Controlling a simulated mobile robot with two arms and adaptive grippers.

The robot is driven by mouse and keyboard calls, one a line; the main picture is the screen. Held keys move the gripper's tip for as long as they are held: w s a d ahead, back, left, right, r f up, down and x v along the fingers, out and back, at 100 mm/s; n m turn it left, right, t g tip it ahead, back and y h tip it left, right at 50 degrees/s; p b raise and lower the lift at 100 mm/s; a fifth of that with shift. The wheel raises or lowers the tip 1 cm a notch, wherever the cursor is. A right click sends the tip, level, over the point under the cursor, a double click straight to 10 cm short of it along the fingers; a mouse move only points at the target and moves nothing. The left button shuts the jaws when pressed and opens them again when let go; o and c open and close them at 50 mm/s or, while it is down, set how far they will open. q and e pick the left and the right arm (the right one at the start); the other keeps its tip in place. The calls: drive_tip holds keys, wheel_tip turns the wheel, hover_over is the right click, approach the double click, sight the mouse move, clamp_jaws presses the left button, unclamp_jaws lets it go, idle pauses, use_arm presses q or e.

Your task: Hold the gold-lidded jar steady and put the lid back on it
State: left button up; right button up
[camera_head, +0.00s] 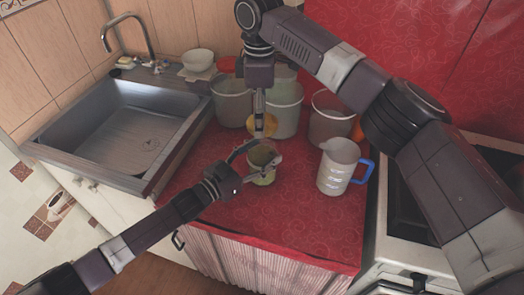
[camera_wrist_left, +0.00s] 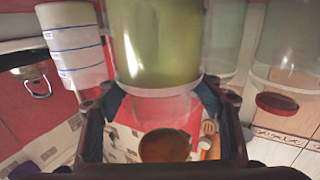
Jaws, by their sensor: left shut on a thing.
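The jar (camera_head: 262,160), with greenish contents, stands upright on the red counter in the head view. My left gripper (camera_head: 258,170) is shut around its sides. In the left wrist view, which appears upside down, the greenish jar (camera_wrist_left: 155,45) sits between the fingers with its clear rim uncovered. The gold lid (camera_head: 269,124) is above and behind the jar in the head view, at the fingertips of my right gripper (camera_head: 260,118), which comes down from above and looks shut on it. The lid (camera_wrist_left: 165,146) also shows in the left wrist view, apart from the rim.
Several plastic tubs (camera_head: 232,103) stand close behind the jar. A measuring jug (camera_head: 338,168) with a blue handle is to the right. A metal sink (camera_head: 125,135) lies left and a stove (camera_head: 490,175) right. The front right of the red counter (camera_head: 290,228) is clear.

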drive_tip(key=shift+d+f, duration=0.1)
drive_tip(key=shift+f, duration=2.1)
drive_tip(key=shift+f, duration=0.9)
drive_tip(key=shift+f, duration=0.6)
